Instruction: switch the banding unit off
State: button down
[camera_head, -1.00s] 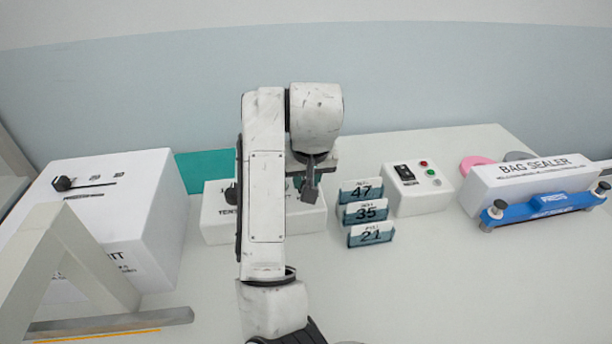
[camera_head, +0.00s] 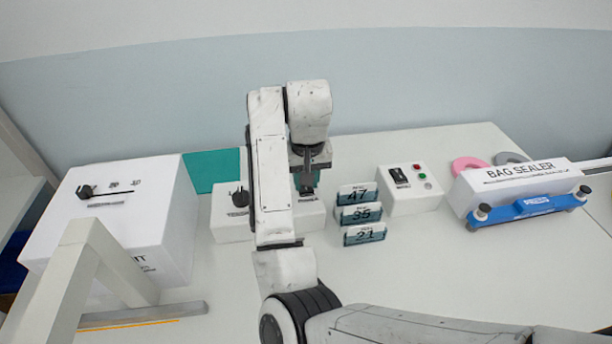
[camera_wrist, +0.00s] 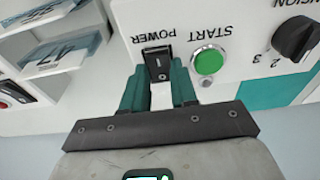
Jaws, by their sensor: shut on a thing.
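A low white control panel (camera_head: 229,226) with a tension knob (camera_head: 239,198) stands at the back centre in the head view, partly hidden by my arm. In the wrist view its face (camera_wrist: 225,20) appears upside down, with a black POWER rocker switch (camera_wrist: 158,62), a green START button (camera_wrist: 208,61) and the tension knob (camera_wrist: 296,38). My gripper (camera_wrist: 159,72) has its two teal fingers on either side of the rocker, shut on it. Which rocker side is pressed is unclear. In the head view my gripper (camera_head: 307,190) is over the panel's right part.
Numbered cards (camera_head: 358,213) stand right of the panel, beside a white box (camera_head: 410,200) with its own black rocker and buttons. A bag sealer (camera_head: 515,182) is far right. A large white box (camera_head: 150,215), its label ending in "IT", and a slanted frame (camera_head: 75,275) are left.

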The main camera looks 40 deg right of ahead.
aim_at(307, 191)
jog(key=c, duration=0.9)
grip_release()
jog(key=shift+r, duration=0.1)
jog(key=r+p, duration=0.1)
jog(key=r, duration=0.2)
jog(key=r+p, duration=0.1)
jog(key=r, duration=0.3)
jog(key=s+r+p, duration=0.1)
jog(key=r+p, duration=0.1)
jog(key=r, duration=0.1)
jog(key=shift+s+a+r, duration=0.1)
jog(key=shift+a+r, duration=0.15)
jog(key=shift+a, duration=0.15)
